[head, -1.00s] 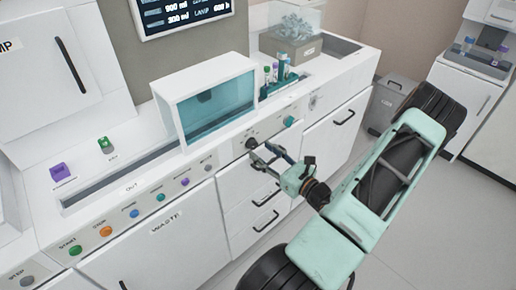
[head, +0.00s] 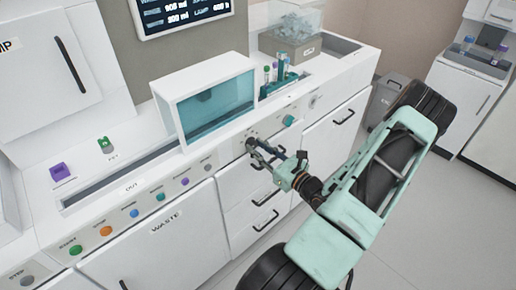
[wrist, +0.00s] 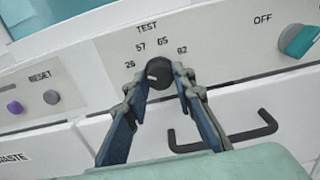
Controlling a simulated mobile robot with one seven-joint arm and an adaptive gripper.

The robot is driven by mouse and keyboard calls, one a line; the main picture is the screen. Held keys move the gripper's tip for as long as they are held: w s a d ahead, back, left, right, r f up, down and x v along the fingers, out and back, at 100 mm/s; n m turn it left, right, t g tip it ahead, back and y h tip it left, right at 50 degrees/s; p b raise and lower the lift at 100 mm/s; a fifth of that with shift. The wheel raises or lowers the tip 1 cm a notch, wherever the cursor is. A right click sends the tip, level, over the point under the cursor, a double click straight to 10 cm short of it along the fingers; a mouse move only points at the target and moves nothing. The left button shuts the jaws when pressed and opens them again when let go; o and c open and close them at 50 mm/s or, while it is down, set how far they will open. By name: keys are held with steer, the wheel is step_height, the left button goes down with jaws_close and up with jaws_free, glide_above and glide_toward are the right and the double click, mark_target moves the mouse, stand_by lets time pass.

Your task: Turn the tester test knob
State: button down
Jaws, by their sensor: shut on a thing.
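The test knob (wrist: 159,73) is a small black round knob on the white front panel, under the word TEST and the numbers 26, 57, 65 and 82 in the wrist view. My gripper (wrist: 159,84) has one finger on each side of the knob and is shut on it. In the head view my gripper (head: 254,147) reaches the panel just below the glass-fronted box, and its fingertips hide most of the knob.
A teal knob (wrist: 299,41) marked OFF sits right of the test knob. A grey RESET button (wrist: 51,97) and a purple button (wrist: 14,107) are to the left. A dark drawer handle (wrist: 222,134) lies below my fingers. Open floor (head: 395,225) is at the right.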

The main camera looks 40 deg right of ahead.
steer(key=m+p, duration=0.1)
steer(key=m, duration=0.2)
steer(key=shift+r+p, duration=0.1)
steer(key=shift+p, duration=0.3)
steer(key=m+p, duration=0.1)
steer(key=m, duration=0.3)
steer(key=shift+m+p, duration=0.3)
steer(key=shift+p, duration=0.1)
steer(key=m+p, duration=0.1)
steer(key=m, duration=0.3)
steer(key=shift+m+p, duration=0.55)
steer(key=shift+m, duration=1.65)
steer(key=c, duration=1.6)
jaws_free()
